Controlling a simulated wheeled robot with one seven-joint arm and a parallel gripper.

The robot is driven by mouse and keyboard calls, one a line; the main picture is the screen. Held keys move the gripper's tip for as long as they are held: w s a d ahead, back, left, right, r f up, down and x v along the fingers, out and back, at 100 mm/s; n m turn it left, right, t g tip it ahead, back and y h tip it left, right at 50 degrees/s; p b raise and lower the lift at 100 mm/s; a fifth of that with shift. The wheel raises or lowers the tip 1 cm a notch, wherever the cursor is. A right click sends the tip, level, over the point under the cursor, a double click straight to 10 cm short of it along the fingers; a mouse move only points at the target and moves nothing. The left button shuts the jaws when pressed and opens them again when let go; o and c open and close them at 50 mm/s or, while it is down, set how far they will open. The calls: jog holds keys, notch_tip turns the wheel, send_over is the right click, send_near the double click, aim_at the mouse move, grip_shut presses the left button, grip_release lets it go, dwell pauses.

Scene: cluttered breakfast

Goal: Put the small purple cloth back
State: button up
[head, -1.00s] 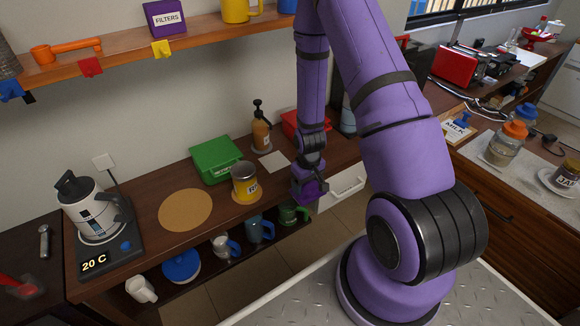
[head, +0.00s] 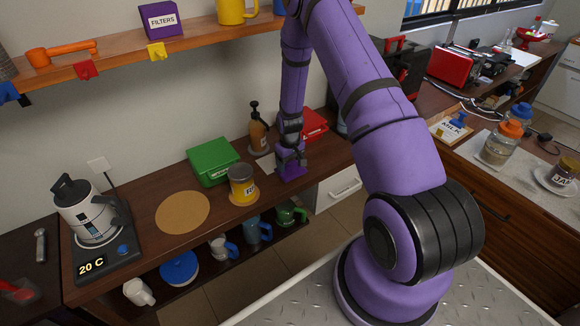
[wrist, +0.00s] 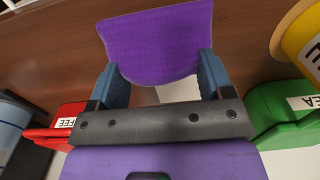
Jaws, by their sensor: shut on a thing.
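The small purple cloth (head: 291,173) is held by my gripper (head: 290,158) just above the counter, near its front edge. In the wrist view the cloth (wrist: 158,40) spreads out flat between and beyond the two blue-grey fingers, which are shut on it. A pale square pad (head: 264,166) lies on the counter just left of the gripper in the head view. In the wrist view a pale patch shows behind the cloth, partly hidden by it. I cannot tell whether the cloth touches the counter.
A yellow tin (head: 242,184) and a green box (head: 213,161) stand to the left. Several mugs, including a green one (head: 290,214), sit on the lower shelf. A round cork mat (head: 182,212) is empty.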

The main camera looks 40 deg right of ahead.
jog(key=shift+f, duration=0.95)
jog(key=shift+f, duration=0.15)
jog(key=o, duration=1.1)
